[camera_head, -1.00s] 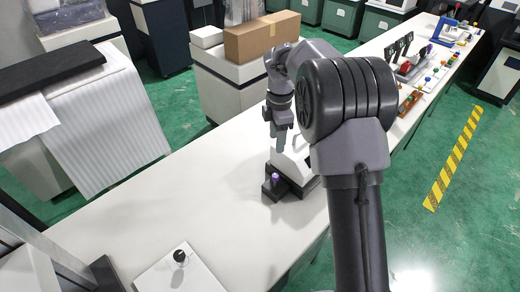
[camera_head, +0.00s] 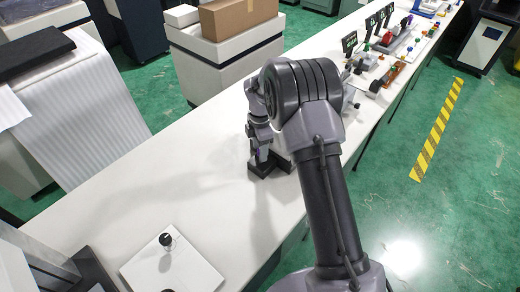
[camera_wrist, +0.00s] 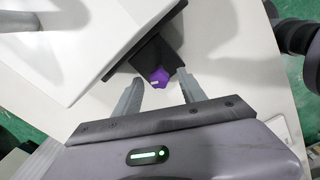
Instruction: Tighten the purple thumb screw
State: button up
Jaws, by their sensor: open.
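The purple thumb screw (camera_wrist: 160,77) shows in the wrist view, with a small white mark on its top. It sits on a black block (camera_wrist: 148,57) at the edge of a white housing (camera_wrist: 75,45). My gripper (camera_wrist: 157,88) is open, one finger on each side of the screw, with gaps visible between fingers and screw. I cannot tell the height of the fingertips against the screw. In the head view my gripper (camera_head: 261,157) is over the black base (camera_head: 262,170); the arm hides most of the housing, and the screw is barely visible.
The white bench (camera_head: 190,170) is clear to the left of the fixture. A white plate with a black knob (camera_head: 166,240) lies near the front. Other fixtures, including a red part (camera_head: 387,40), stand farther along the bench. A cardboard box (camera_head: 238,20) stands behind.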

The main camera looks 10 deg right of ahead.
grip_shut()
